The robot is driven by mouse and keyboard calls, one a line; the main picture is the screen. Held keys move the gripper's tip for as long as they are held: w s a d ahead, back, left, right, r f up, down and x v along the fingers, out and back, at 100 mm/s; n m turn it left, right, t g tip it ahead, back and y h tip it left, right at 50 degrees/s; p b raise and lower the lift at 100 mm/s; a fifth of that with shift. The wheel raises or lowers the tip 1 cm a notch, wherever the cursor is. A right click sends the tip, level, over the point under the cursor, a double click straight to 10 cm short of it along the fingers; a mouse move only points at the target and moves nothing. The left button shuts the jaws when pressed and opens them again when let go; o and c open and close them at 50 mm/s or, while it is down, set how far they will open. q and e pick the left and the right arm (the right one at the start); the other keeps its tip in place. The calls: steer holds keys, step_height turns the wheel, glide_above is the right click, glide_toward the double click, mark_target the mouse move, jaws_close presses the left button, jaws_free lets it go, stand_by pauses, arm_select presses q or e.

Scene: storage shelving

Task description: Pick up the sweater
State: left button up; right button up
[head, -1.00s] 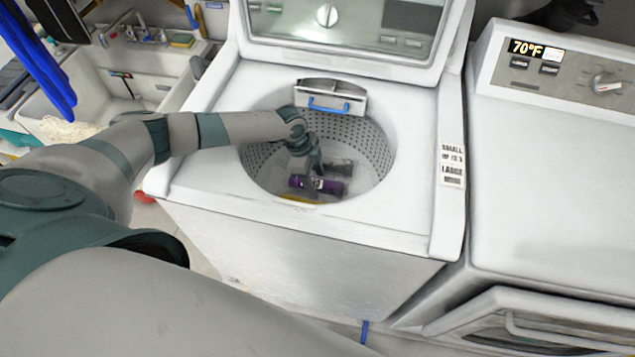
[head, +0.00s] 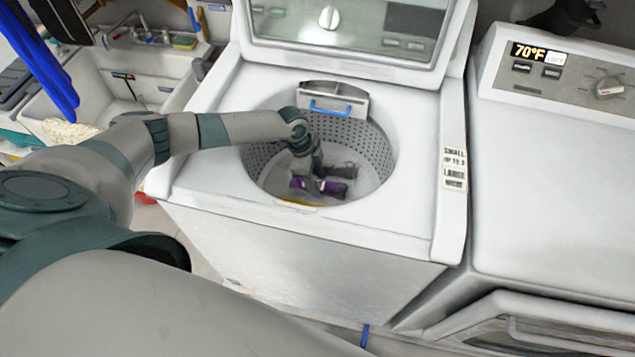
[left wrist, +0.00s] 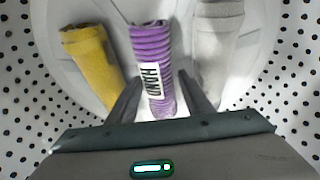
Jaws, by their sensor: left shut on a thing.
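A purple ribbed, rolled garment (left wrist: 150,45) with a white label reading "HAND" lies in the washer tub; its knit look suggests a sweater. It also shows in the head view (head: 300,184). My left gripper (left wrist: 158,88) reaches down into the tub and is shut on this purple roll, with one finger on each side of it. In the head view the gripper (head: 317,176) partly hides the roll. A yellow roll (left wrist: 92,62) lies to its left and a pale grey roll (left wrist: 216,45) to its right. My right gripper is out of view.
The perforated tub wall (head: 372,150) surrounds my left gripper closely. The washer's open lid (head: 345,30) stands up behind, and a dispenser with a blue handle (head: 330,108) sits at the back rim. A dryer (head: 560,160) is on the right, a sink (head: 120,80) at the left.

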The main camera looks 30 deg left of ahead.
arm_select(q)
step_height(320, 180, up, 9)
steer(key=shift+r+b, duration=0.2)
steer(key=shift+b, duration=0.75)
steer(key=r, duration=0.1)
step_height(320, 180, up, 11)
steer(key=n+t, duration=0.2)
steer(key=n, duration=0.4)
glide_above(319, 181)
steer(key=d, duration=0.5)
step_height(319, 181, up, 13)
steer(key=s+d+n+y, duration=0.2)
steer(key=n+y, duration=0.1)
steer(key=n, duration=0.6)
steer(key=shift+s+d, duration=0.2)
steer(key=shift+s, duration=0.05)
